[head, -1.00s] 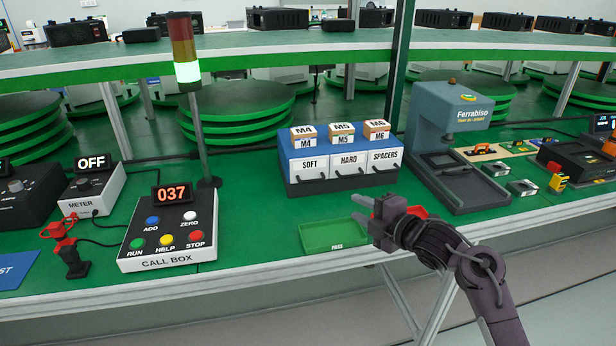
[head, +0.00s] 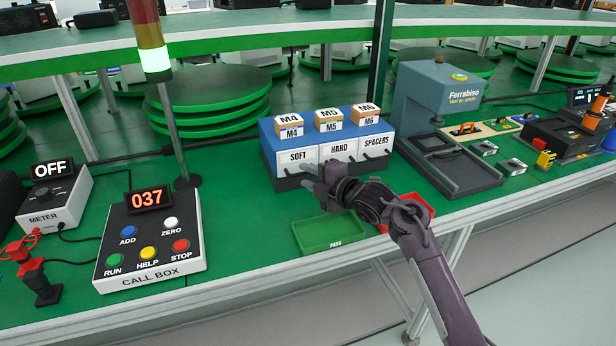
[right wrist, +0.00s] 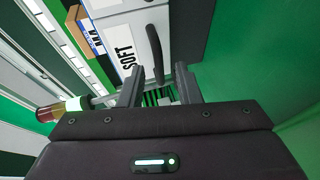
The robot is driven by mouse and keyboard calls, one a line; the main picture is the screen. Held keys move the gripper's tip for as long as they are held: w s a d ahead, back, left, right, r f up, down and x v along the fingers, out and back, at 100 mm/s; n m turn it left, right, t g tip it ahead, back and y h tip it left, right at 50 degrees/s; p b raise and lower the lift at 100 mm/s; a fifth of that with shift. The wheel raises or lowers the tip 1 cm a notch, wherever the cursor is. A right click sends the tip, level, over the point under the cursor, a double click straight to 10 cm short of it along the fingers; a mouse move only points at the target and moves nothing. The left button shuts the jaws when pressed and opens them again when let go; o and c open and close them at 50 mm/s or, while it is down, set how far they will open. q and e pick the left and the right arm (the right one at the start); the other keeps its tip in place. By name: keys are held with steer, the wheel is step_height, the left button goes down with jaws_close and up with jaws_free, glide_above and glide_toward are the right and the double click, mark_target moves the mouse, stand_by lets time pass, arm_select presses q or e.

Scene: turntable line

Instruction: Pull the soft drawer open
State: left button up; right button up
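The soft drawer (head: 298,157) is the left one of three white-fronted drawers in a blue cabinet (head: 268,140), and it looks shut. In the right wrist view its front (right wrist: 122,42) carries a dark bar handle (right wrist: 155,52). My right gripper (head: 308,180) is just in front of the cabinet, near the lower part of the soft drawer. In the right wrist view the fingers (right wrist: 159,88) are apart with nothing held. The handle lies ahead of the gap between the fingertips; whether they touch it I cannot tell. My left gripper is not in view.
A green pass tray (head: 318,236) lies below my right gripper. A red tray (head: 420,205) is partly hidden behind my arm. The call box (head: 150,245) and a lamp pole (head: 170,125) stand left. A grey press (head: 435,105) stands right of the cabinet.

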steer(key=shift+w+a, duration=0.15)
steer(key=shift+a, duration=0.05)
jaws_close()
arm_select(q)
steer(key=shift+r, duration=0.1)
